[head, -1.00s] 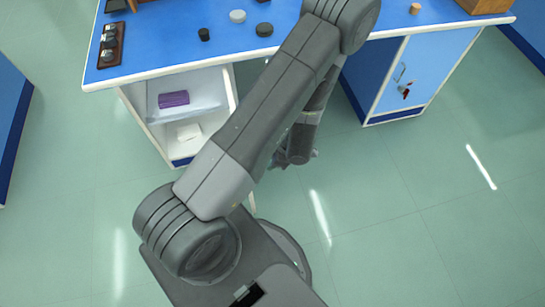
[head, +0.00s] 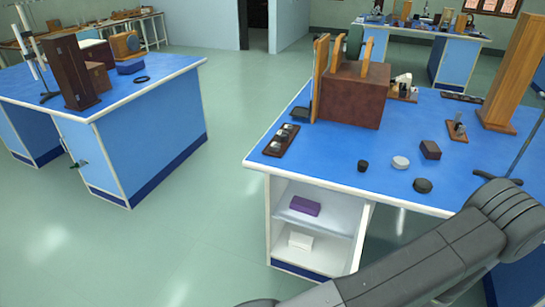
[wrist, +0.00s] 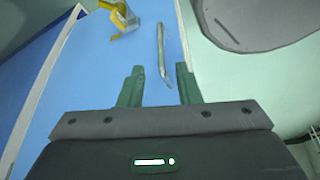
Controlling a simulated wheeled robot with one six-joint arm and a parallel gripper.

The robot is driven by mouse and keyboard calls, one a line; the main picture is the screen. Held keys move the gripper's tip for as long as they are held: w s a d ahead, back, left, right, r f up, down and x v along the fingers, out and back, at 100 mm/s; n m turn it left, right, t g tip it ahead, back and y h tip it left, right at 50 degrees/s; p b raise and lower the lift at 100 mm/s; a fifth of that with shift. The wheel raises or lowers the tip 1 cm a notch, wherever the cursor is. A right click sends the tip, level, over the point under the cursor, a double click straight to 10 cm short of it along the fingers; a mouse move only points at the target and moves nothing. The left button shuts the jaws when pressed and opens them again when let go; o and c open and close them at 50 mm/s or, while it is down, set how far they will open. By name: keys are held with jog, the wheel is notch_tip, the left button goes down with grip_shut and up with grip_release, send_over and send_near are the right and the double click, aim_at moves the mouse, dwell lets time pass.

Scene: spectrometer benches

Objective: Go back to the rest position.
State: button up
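My gripper (wrist: 158,84) shows in the wrist view with its two green fingers apart and nothing clearly held between them. Beyond the fingers is a blue panel (wrist: 90,75) with a pale bar-shaped handle (wrist: 162,48), whose lower end appears between the fingertips. I cannot tell how far the handle is from them. A yellow and silver fitting (wrist: 122,17) is at the panel's upper part. In the head view my arm crosses the lower right corner, and my gripper is out of sight.
The blue-topped bench (head: 330,155) carries a brown box (head: 350,100), dark and pale round pieces and a wooden post. Its open shelf holds a purple box (head: 305,206) and a white block (head: 300,241). Another bench (head: 150,85) stands left. Clear floor (head: 200,225) lies between them.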

jog(key=b+x, duration=0.3)
jog(key=x, duration=0.6)
jog(key=shift+f+b, duration=0.1)
jog(key=shift+b, duration=0.25)
